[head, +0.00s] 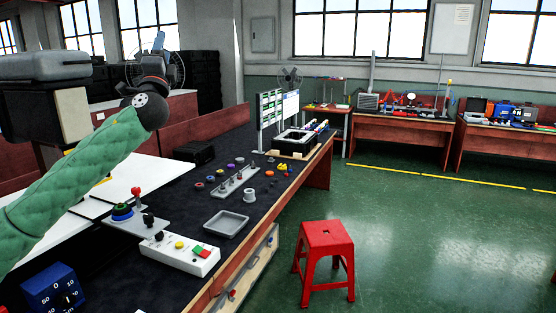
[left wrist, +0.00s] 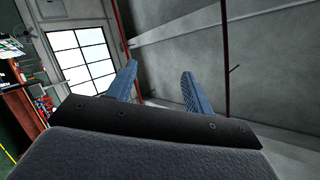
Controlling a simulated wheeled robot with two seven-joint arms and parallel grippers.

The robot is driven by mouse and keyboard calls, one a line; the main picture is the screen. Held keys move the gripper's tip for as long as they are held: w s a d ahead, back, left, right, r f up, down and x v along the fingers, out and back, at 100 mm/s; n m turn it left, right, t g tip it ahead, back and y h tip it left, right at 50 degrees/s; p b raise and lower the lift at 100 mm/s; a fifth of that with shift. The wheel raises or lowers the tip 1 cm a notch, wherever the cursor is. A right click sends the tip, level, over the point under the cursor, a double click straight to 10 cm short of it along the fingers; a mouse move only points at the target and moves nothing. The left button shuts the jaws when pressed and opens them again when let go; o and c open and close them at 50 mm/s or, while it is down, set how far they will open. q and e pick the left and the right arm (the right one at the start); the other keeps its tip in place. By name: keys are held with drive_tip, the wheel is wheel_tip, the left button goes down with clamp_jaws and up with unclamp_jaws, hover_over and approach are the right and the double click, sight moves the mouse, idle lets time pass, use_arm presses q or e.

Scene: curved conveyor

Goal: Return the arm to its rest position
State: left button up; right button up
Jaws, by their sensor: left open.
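My left arm (head: 75,185), in a green quilted sleeve, comes in from the left in the head view and reaches up. My left gripper (head: 159,42) is at its top end, raised above the workbench and pointing upward. In the left wrist view its two blue fingers (left wrist: 160,82) stand apart with nothing between them. Behind them are a grey wall and a window. My right gripper is not in view.
A dark-topped workbench (head: 180,265) holds a grey tray (head: 226,224), a white button box (head: 180,252), a joystick plate and small coloured parts. A red stool (head: 327,250) stands on the green floor. Air around the gripper looks clear.

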use_arm(q)
drive_tip(key=s+d+f+n+g, duration=0.3)
drive_tip(key=s+f+n+g, duration=0.2)
drive_tip(key=f, duration=1.1)
drive_tip(key=s+d+f+n+g, duration=0.35)
drive_tip(key=s+f+g, duration=0.2)
drive_tip(key=f, duration=0.95)
drive_tip(key=s+d+f+n+g, duration=0.2)
drive_tip(key=s+f+n+g, duration=0.3)
drive_tip(key=f, duration=1.1)
drive_tip(key=s+d+f+n+g+h, duration=0.1)
drive_tip(key=s+f+g, duration=0.4)
drive_tip(key=s+f, duration=1.3)
drive_tip(key=s+d+f+n+g+h, duration=0.2)
drive_tip(key=s+d+f+g, duration=0.2)
drive_tip(key=s+f, duration=1.5)
drive_tip(key=s+g, duration=0.1)
drive_tip(key=s, duration=0.3)
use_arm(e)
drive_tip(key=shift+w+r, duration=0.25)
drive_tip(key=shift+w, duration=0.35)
use_arm(q)
drive_tip(key=shift+s, duration=0.1)
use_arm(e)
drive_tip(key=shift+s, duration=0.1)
